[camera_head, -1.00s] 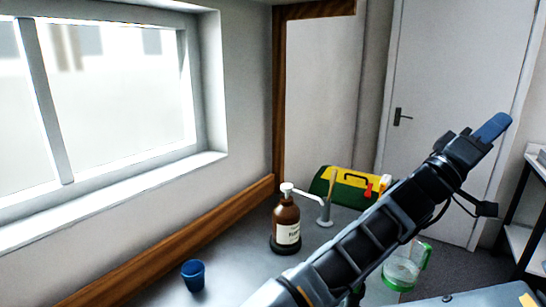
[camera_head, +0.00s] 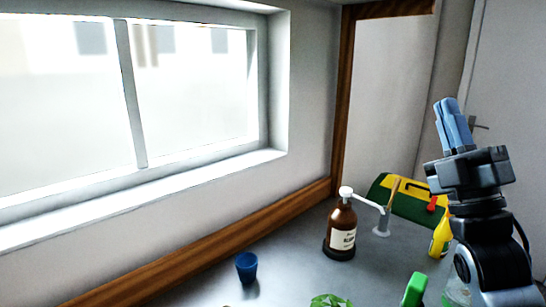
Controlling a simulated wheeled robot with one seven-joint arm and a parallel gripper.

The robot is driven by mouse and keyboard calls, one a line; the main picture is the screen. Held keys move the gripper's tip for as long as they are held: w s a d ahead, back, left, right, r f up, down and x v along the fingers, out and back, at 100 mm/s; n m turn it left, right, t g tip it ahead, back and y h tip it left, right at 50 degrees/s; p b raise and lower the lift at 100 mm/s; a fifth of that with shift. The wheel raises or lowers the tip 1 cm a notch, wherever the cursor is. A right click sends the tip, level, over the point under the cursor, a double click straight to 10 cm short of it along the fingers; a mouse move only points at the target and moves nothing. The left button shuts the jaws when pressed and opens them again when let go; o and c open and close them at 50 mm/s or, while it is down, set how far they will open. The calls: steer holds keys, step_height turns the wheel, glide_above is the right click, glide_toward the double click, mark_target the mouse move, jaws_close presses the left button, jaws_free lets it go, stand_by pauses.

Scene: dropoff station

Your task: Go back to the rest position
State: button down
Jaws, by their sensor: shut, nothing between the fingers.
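My gripper (camera_head: 446,106) is at the right of the head view, raised well above the counter and pointing up. Its blue fingers are together with nothing between them. My dark wrist and arm below it hide part of the counter's right side and part of the door.
A grey counter (camera_head: 290,285) holds a blue cup (camera_head: 246,266), a brown pump bottle (camera_head: 342,232), a green and yellow toolbox (camera_head: 412,202), a yellow bottle (camera_head: 440,237) and a green-handled jug (camera_head: 415,289). A window (camera_head: 190,90) is at left, a door (camera_head: 495,85) at right.

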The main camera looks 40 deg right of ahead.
steer(key=s+a+f+m+g+y, duration=0.25)
steer(key=a+f+y, duration=0.35)
steer(key=f, duration=0.4)
steer(key=s+a+f+m+g+y, duration=0.1)
steer(key=a+f+g+y, duration=0.25)
steer(key=a+f, duration=0.55)
steer(key=s+a+f+m+g+y, duration=0.2)
steer(key=s+a+f+m+g, duration=0.4)
steer(key=s+a+f+m, duration=0.6)
step_height(320, 180, down, 12)
steer(key=s+d+n+b, duration=0.1)
steer(key=s+n+b, duration=0.1)
steer(key=b, duration=0.9)
steer(key=shift+r+n, duration=0.15)
steer(key=shift+n, duration=0.6)
steer(key=shift+s+d, duration=0.1)
